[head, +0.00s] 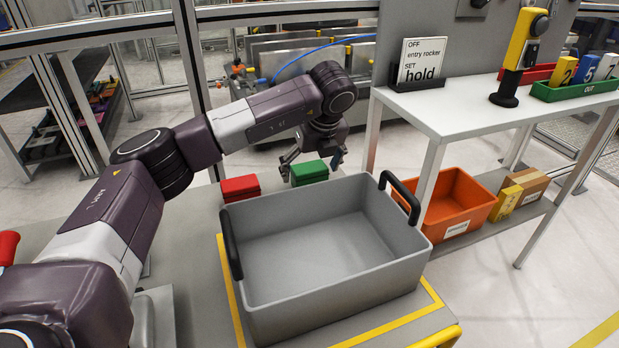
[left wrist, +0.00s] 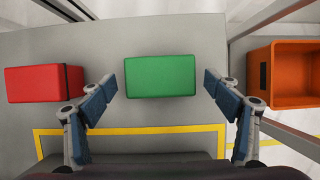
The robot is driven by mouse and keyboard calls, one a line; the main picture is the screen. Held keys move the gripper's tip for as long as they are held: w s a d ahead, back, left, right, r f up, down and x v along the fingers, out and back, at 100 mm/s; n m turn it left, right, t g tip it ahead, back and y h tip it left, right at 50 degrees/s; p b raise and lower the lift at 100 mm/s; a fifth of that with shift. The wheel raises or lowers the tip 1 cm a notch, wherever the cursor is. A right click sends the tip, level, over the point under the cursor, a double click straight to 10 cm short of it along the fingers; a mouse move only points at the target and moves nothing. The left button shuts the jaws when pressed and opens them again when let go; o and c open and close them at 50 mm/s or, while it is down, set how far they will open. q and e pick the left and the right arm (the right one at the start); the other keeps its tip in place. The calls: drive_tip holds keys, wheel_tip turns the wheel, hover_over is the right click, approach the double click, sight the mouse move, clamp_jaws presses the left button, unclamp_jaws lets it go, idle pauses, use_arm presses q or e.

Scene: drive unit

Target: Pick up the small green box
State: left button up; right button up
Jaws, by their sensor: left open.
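The small green box (head: 309,173) stands on the grey table behind the large grey tote, right of a red box (head: 240,188). In the left wrist view the green box (left wrist: 160,76) is at the upper middle, with the red box (left wrist: 44,83) to its left. My left gripper (head: 313,160) is above the table at the green box. Its open blue-padded fingers (left wrist: 158,97) show on either side of the green box, apart from it and empty. My right gripper is not in view.
The empty grey tote (head: 325,245) with black handles stands on the table inside yellow tape, in front of the boxes. A white shelf table (head: 450,107) stands at right, with an orange bin (head: 456,203) on its lower shelf. Fence posts and rails rise behind.

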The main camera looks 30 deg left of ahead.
use_arm(q)
drive_tip(key=x, duration=0.2)
drive_tip(key=shift+w+a+f, duration=0.1)
drive_tip(key=shift+w+f, duration=0.05)
drive_tip(key=shift+f, duration=0.25)
drive_tip(key=c, duration=1.5)
